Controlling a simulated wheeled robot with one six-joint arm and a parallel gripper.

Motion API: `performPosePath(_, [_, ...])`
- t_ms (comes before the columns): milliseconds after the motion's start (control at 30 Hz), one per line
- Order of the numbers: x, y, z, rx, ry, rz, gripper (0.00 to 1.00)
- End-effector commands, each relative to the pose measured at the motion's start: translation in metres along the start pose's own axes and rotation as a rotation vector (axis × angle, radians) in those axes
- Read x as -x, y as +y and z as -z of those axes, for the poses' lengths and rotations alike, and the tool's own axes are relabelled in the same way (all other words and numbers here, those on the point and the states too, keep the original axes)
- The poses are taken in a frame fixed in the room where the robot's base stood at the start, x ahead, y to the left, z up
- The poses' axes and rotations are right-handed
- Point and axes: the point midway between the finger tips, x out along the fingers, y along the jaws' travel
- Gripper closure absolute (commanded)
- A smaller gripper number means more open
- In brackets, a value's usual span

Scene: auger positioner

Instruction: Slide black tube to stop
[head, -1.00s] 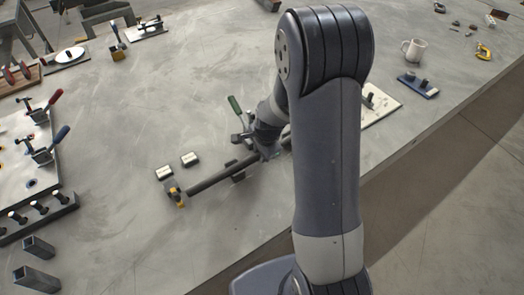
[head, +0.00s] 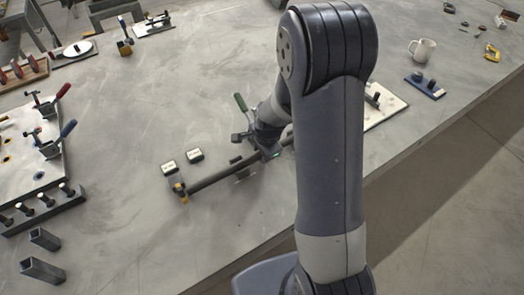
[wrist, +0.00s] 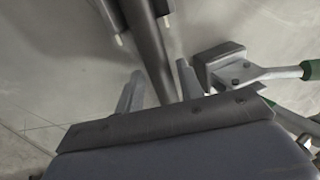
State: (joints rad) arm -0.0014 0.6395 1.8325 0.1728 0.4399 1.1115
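The black tube (head: 222,173) lies low along the fixture on the table. Its left end is at or very near a small dark stop block with orange parts (head: 180,190); I cannot tell whether they touch. My gripper (head: 271,154) is at the tube's right part, partly hidden behind my arm. In the wrist view the tube (wrist: 152,50) runs between the two fingers of my gripper (wrist: 160,68). Narrow gaps show beside the tube, so the fingers look open around it.
A green-handled clamp (head: 240,103) stands close by my gripper, and its metal arm and pad (wrist: 225,68) sit just right of the fingers. A clamp plate (head: 30,150) is at left; the table between is clear.

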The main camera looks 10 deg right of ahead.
Motion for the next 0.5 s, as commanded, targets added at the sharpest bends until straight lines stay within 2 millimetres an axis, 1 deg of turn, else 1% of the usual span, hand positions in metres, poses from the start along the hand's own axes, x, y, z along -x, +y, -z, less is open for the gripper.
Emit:
performPosePath(33, [0.0000, 0.0000, 0.0002, 0.000, 0.000, 0.000, 0.60])
performPosePath(133, [-0.0001, 0.0000, 0.0002, 0.000, 0.000, 0.000, 0.52])
performPosePath(167, [-0.0001, 0.0001, 0.0002, 0.000, 0.000, 0.000, 0.51])
performPosePath(367, [-0.0006, 0.0010, 0.0000, 0.000, -0.001, -0.003, 0.51])
performPosePath(500, [0.0056, 0.0004, 0.0002, 0.000, 0.000, -0.001, 0.51])
